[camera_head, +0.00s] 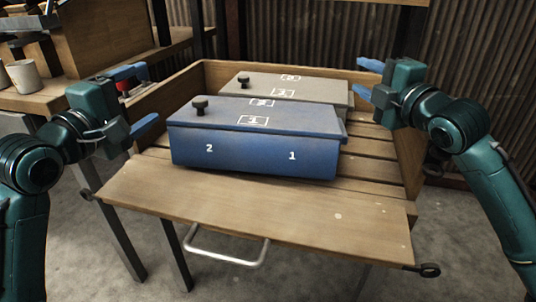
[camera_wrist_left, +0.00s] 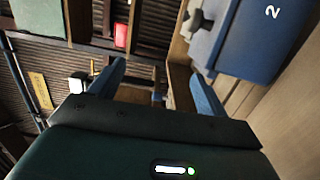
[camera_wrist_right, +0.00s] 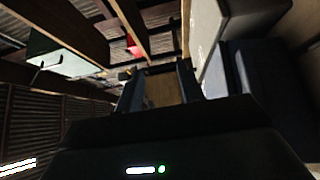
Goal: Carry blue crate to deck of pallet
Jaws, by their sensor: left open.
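The blue crate (camera_head: 255,150) has a lid with a dark knob and the numbers 2 and 1 on its front. It sits on a wooden slatted surface inside low wooden walls; its corner also shows in the left wrist view (camera_wrist_left: 262,45). My left gripper (camera_head: 152,92) is open and empty, just left of the crate and apart from it. My right gripper (camera_head: 359,77) is open and empty, beyond the crate's right end, near the grey crate's right side. I cannot tell whether the slatted surface (camera_head: 375,155) is the pallet's deck.
A grey lidded crate (camera_head: 325,90) stands directly behind the blue one. A wooden front board (camera_head: 250,205) with a metal handle (camera_head: 228,257) below it lies nearest me. A bench with cups (camera_head: 24,77) is at the left. Slats right of the crates are bare.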

